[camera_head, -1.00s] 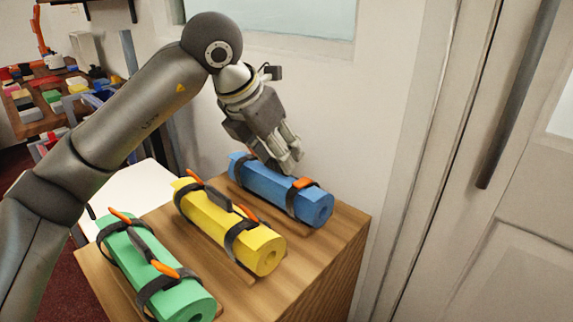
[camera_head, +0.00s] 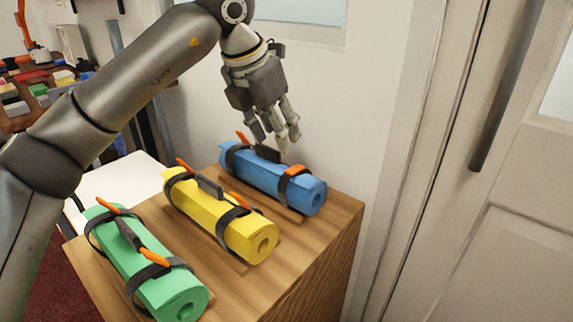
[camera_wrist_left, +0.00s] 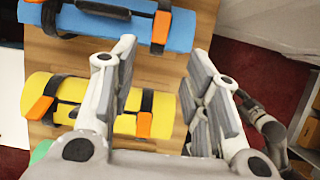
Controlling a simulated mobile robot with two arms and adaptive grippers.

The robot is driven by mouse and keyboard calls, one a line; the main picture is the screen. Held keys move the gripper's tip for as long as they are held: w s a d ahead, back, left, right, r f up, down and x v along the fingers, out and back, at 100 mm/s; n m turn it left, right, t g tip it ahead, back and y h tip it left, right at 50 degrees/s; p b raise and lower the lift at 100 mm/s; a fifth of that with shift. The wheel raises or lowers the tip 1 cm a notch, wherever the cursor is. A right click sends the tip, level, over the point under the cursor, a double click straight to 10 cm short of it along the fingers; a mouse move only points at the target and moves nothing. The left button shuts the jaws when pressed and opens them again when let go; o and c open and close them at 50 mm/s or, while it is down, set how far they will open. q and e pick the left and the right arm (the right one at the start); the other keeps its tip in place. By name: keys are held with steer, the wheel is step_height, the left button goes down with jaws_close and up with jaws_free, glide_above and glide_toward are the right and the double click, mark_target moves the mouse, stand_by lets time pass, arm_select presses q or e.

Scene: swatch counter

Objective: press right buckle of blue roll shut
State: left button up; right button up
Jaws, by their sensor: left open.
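The blue roll (camera_head: 262,172) lies on the wooden counter, farthest back of the rolls, with two dark straps. Its right buckle (camera_head: 297,170) is orange and lies flat along the strap on top of the roll. Its left buckle (camera_head: 242,137) is orange and sticks up. In the wrist view the blue roll (camera_wrist_left: 95,27) is at the top, with the right buckle (camera_wrist_left: 161,27) near its right end.
A yellow roll (camera_head: 205,210) and a green roll (camera_head: 140,262) lie nearer on the counter (camera_head: 325,225), with orange buckles, some raised. A wall stands close behind the blue roll, and a door (camera_head: 510,240) is at the right.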

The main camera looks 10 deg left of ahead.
mark_target(290, 171)
arm_select(q)
steer(key=b+x, duration=0.1)
steer(key=x, duration=0.8)
steer(key=shift+w+d+f, duration=0.1)
steer(key=shift+w+f, duration=0.1)
steer(key=shift+f, duration=0.2)
arm_select(e)
steer(key=v, duration=0.2)
steer(key=shift+s+d+r, duration=0.1)
steer(key=shift+s+r, duration=0.1)
steer(key=shift+r, duration=0.15)
arm_select(q)
jaws_close()
